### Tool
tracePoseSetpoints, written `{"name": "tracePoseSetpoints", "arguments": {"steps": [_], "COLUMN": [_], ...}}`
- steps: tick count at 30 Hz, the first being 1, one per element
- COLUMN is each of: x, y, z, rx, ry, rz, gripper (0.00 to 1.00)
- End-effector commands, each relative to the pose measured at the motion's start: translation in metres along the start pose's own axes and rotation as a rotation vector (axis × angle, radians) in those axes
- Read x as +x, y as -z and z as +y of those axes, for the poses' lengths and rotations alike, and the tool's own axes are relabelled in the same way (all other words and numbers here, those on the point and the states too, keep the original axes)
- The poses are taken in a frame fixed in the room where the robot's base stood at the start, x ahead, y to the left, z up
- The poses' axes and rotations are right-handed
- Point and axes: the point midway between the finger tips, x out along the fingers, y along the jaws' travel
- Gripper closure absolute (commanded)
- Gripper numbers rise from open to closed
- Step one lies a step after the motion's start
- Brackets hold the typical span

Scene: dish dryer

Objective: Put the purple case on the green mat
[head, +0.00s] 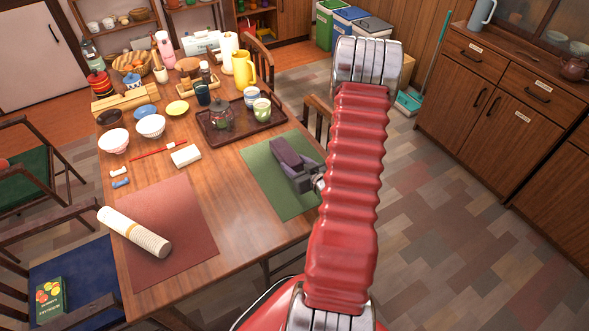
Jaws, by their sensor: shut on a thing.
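The green mat (267,182) lies on the right side of the wooden table, near its edge. The purple case (287,152) is a dark, elongated box over the mat's middle in the picture. My gripper (299,169) is shut on the case's near end. I cannot tell whether the case touches the mat or is held just above it. My red arm hides the mat's right corner and part of the table edge.
A dark tray (213,139) with a teapot and cups stands just behind the mat. A red mat (190,250) with a rolled cream mat (134,232) lies front left. Bowls (150,125), bottles and a yellow pitcher (243,70) crowd the back. Chairs surround the table.

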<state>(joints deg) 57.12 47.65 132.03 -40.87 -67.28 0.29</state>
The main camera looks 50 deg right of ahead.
Motion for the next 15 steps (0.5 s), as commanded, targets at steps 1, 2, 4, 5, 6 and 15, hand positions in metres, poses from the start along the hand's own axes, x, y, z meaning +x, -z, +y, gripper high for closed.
{"name": "tracePoseSetpoints", "arguments": {"steps": [1, 2, 4, 5, 6, 15], "x": [0.003, 0.004, 0.006, 0.007, 0.008, 0.009], "y": [-0.006, -0.009, -0.015, -0.017, -0.018, -0.019], "z": [0.000, 0.000, 0.000, 0.000, 0.000, 0.000], "rx": [0.001, 0.001, 0.000, 0.000, 0.000, -0.001], "ry": [0.000, 0.000, 0.000, 0.000, 0.000, 0.000], "rz": [-0.001, -0.002, -0.001, -0.001, 0.000, 0.001], "gripper": [0.76, 0.76, 0.76, 0.76, 0.76, 0.76]}}
